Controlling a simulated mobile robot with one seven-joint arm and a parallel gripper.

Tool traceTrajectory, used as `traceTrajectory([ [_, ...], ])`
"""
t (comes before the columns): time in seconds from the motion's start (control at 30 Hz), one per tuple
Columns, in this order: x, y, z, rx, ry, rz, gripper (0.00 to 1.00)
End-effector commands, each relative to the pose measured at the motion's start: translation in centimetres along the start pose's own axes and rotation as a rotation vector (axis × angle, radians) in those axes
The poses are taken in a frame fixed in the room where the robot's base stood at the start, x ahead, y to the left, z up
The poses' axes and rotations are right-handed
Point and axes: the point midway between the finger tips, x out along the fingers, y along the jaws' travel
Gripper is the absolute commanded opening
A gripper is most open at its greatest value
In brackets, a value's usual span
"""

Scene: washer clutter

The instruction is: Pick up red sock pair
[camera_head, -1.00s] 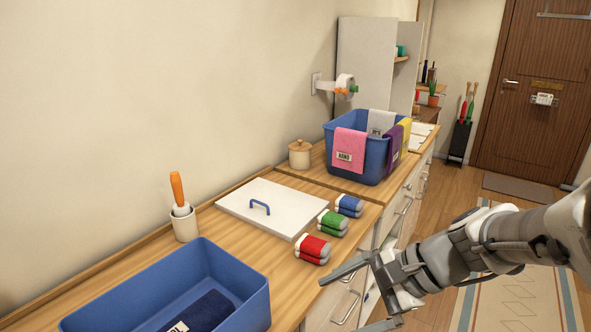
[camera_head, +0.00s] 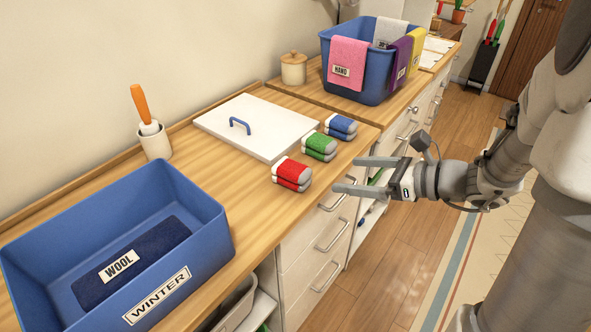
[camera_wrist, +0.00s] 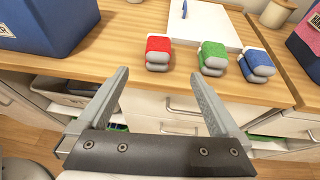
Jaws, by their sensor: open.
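The red sock pair (camera_head: 292,174) is a folded red bundle with white and grey parts, lying near the front edge of the wooden counter. It also shows in the wrist view (camera_wrist: 158,52), beyond the fingertips and roughly between them. My gripper (camera_head: 345,175) is open and empty, in front of the counter edge and to the right of the red pair, not touching it. Both fingers show in the wrist view (camera_wrist: 157,88), spread apart and pointing toward the counter.
A green sock pair (camera_head: 319,146) and a blue sock pair (camera_head: 341,127) lie beside the red one. A white lid (camera_head: 255,128) with a blue handle lies behind them. A blue WINTER bin (camera_head: 205,255) stands left; a blue HAND basket (camera_head: 363,80) stands at the back.

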Motion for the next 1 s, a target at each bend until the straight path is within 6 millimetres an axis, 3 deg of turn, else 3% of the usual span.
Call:
traceTrajectory([
  [0.4,8.9,0.2,-0.3,-0.003,0.002,0.007,1.00],
  [0.73,11.8,0.2,-0.3,-0.003,0.002,0.004,1.00],
  [1.0,15.6,0.3,-0.8,-0.003,0.002,0.006,1.00],
])
